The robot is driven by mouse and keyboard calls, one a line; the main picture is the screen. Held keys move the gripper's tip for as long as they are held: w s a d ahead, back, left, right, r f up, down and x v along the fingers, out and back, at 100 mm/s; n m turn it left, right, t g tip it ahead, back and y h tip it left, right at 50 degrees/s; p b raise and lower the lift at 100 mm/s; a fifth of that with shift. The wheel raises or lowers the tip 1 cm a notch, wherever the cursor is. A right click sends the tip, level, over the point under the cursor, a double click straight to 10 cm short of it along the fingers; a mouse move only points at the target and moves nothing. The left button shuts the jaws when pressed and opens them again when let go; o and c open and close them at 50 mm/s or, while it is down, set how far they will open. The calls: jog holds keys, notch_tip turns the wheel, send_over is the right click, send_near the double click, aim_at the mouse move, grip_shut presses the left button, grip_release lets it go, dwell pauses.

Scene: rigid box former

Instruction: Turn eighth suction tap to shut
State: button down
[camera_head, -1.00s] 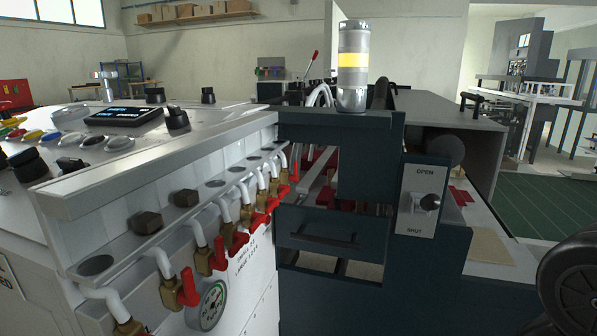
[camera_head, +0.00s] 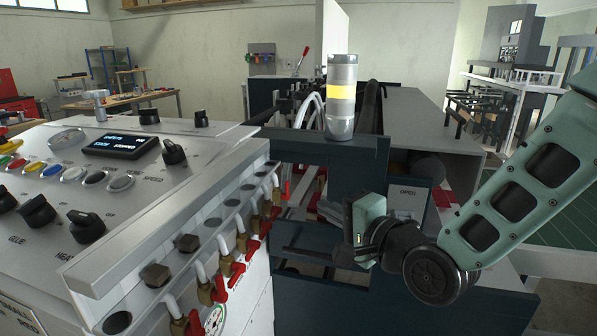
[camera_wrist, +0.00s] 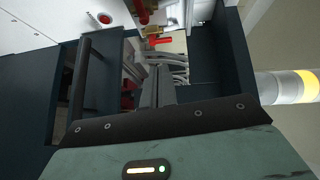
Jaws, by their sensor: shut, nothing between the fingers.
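A row of suction taps (camera_head: 237,268) with brass bodies and red handles runs along the side of the white machine in the head view. The farthest taps (camera_head: 286,189) are small and crowded, and I cannot tell the eighth one's handle position. My gripper (camera_head: 328,211) is shut and empty. It is to the right of the far end of the row, over the dark frame, and apart from the taps. In the wrist view, a brass tap with a red handle (camera_wrist: 161,40) shows beyond my gripper (camera_wrist: 161,82). Another red handle lies above it, partly cut off.
A signal tower (camera_head: 341,95) with a yellow band stands just behind my gripper. A dark crossbar (camera_wrist: 82,75) shows in the wrist view. A panel marked OPEN (camera_head: 407,201) is partly hidden by my wrist. The control console (camera_head: 130,185) lies to the left.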

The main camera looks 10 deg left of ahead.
jog(key=w+a+r+m+p, duration=0.1)
jog(key=w+a+p, duration=0.2)
jog(key=w+a, duration=0.4)
jog(key=shift+w+r+t+y+p, duration=0.15)
jog(key=shift+w+t+y+p, duration=0.15)
jog(key=shift+t+p, duration=0.1)
jog(key=shift+a+f+b, duration=0.1)
jog(key=shift+f+b, duration=0.1)
jog(key=shift+b, duration=0.45)
